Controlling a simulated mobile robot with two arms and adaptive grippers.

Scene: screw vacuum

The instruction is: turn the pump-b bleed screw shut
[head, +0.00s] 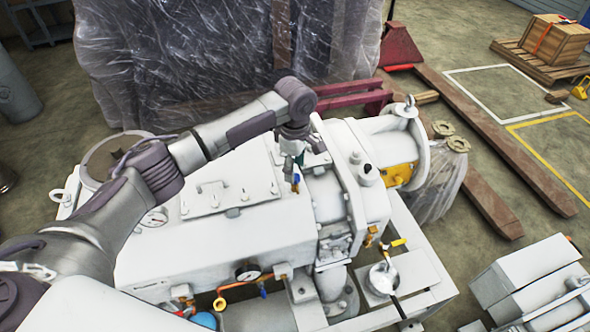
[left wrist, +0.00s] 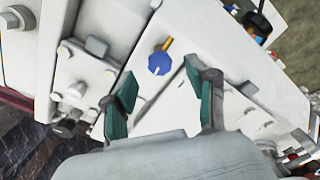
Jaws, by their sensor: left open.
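A small blue knob with a brass stem, likely the bleed screw (left wrist: 159,63), stands on the white pump housing, just ahead of the fingers in the left wrist view. In the head view its blue part (head: 296,179) shows just below my left gripper (head: 294,160). The left gripper (left wrist: 162,88) is open and empty, with one teal-padded finger on each side of the line to the knob. No contact with the knob is visible. The white pump (head: 225,237) fills the middle of the head view. My right gripper is in neither view.
Bolts and raised plates surround the knob.

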